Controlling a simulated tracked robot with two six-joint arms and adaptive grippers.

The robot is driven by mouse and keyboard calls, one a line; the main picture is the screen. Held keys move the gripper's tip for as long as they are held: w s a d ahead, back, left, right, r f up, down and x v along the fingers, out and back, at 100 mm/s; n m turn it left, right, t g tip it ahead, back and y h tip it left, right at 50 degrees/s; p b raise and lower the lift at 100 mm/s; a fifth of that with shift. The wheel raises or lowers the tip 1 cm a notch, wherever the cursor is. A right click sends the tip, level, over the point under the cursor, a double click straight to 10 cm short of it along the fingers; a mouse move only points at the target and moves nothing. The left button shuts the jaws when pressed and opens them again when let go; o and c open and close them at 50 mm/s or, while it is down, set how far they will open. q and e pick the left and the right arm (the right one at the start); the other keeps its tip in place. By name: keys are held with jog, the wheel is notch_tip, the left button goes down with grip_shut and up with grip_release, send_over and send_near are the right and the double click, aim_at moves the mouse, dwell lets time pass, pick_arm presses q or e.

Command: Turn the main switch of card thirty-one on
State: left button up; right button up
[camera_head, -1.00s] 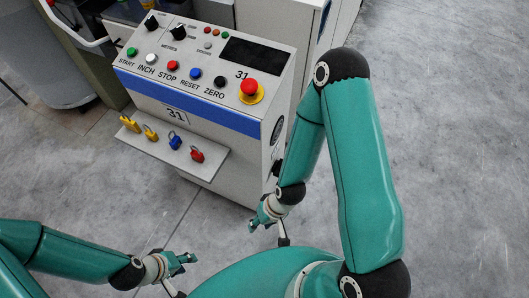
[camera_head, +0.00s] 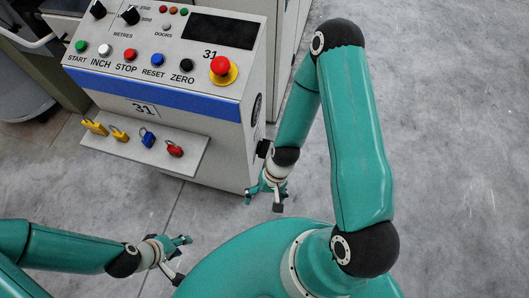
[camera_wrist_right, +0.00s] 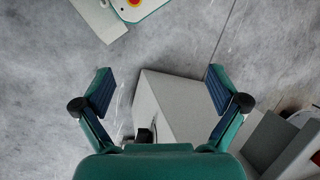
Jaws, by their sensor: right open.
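Card thirty-one's console (camera_head: 175,100) is grey with a blue band and a "31" label, at the upper left of the head view. A black fitting (camera_head: 263,148) sticks out low on its right side; whether it is the main switch I cannot tell. My right gripper (camera_head: 267,190) is beside the console's lower right edge, with no visible contact. In the wrist view the right gripper (camera_wrist_right: 160,88) is open and empty, a grey box-like body (camera_wrist_right: 180,100) and a small dark part (camera_wrist_right: 146,134) beyond its fingers. My left gripper (camera_head: 182,241) is over the floor at the lower left; its opening is unclear.
The console top holds a red emergency button (camera_head: 221,67), coloured push buttons and black knobs. A shelf (camera_head: 190,157) on its front carries yellow, blue and red padlocks. Bare concrete floor (camera_head: 455,150) is free at the right.

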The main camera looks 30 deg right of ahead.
notch_tip(320, 180, down, 10)
jog(key=d+m+g+y+b, duration=0.1)
jog(key=d+m+y+b, duration=0.15)
jog(key=m+b, duration=0.3)
jog(key=m+t+y+b, duration=0.5)
jog(key=m+t+b, duration=1.15)
jog(key=b, duration=0.35)
send_near(265, 149)
pick_arm(q)
notch_tip(265, 149, down, 30)
jog(key=b, duration=0.2)
jog(key=shift+f, duration=0.25)
pick_arm(e)
jog(key=shift+m+g, duration=0.25)
jog(key=shift+m, duration=0.05)
jog(key=x, duration=0.6)
jog(key=f+x, duration=0.1)
jog(key=x, duration=0.3)
jog(key=shift+w+d, duration=0.2)
jog(key=shift+w, duration=0.15)
jog(key=shift+c, duration=0.3)
jog(key=c, duration=0.8)
